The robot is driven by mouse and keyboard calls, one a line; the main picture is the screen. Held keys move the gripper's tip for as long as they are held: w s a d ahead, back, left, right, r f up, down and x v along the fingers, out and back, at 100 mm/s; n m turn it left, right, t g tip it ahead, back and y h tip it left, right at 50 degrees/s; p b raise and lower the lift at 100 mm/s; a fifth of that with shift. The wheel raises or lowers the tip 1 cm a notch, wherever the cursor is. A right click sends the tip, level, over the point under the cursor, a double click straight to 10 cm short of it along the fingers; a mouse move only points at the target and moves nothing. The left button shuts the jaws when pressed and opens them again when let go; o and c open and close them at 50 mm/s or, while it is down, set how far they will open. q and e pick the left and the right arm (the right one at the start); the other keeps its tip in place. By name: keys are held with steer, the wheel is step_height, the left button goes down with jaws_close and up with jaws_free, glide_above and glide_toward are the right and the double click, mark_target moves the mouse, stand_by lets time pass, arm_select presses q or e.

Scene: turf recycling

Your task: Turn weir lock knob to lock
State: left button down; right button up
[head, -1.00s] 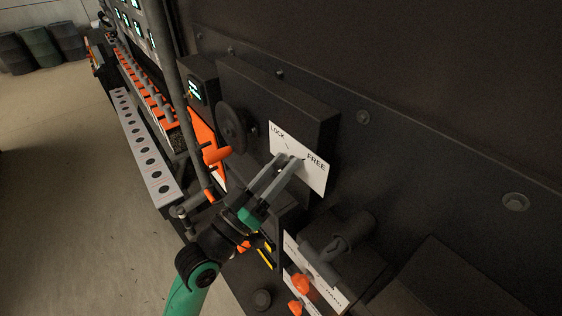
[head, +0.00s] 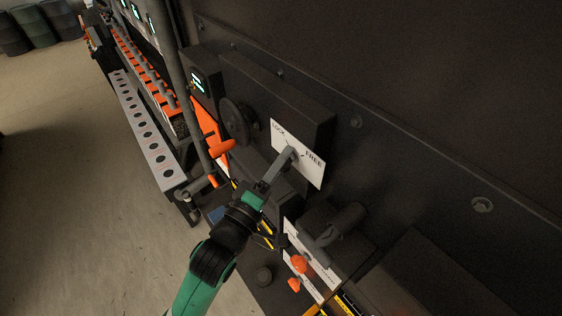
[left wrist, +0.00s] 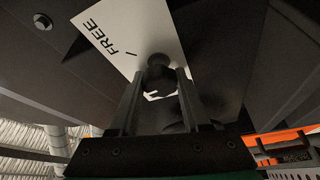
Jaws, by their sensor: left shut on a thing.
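The white lock plate (head: 313,172) bears the words LOCK at its upper left and FREE at its right, on a dark box on the panel. The dark weir lock knob (left wrist: 159,76) stands out from this plate in the left wrist view, between my two fingers. My left gripper (head: 289,155) is shut on the knob, its fingers pointing up and right at the plate in the head view. The fingers hide the knob there. It also shows in the left wrist view (left wrist: 160,88). I cannot tell which mark the knob points to. My right gripper is not in view.
A dark handwheel (head: 236,120) and an orange handle (head: 221,147) are left of the plate. A grey lever (head: 338,225) and orange knobs (head: 299,263) are below it. A long white rail with holes (head: 143,130) runs along the left. Open floor lies further left.

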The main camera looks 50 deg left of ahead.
arm_select(q)
steer(key=shift+r+n+g+p, duration=0.15)
steer(key=shift+n+g+p, duration=0.3)
steer(key=shift+n, duration=0.55)
steer(key=shift+n+g+p, duration=0.25)
steer(key=shift+n+p, duration=0.35)
steer(key=shift+n, duration=0.2)
steer(key=shift+n+g+p, duration=0.4)
steer(key=shift+n+p, duration=0.5)
steer(key=shift+p, duration=0.15)
steer(key=shift+f+n+g+h+p, duration=0.3)
steer(key=shift+n+h+p, duration=0.1)
steer(key=shift+n+p, duration=0.35)
steer(key=shift+f, duration=0.1)
steer(key=shift+c, duration=2.1)
jaws_free()
steer(key=shift+o, duration=0.3)
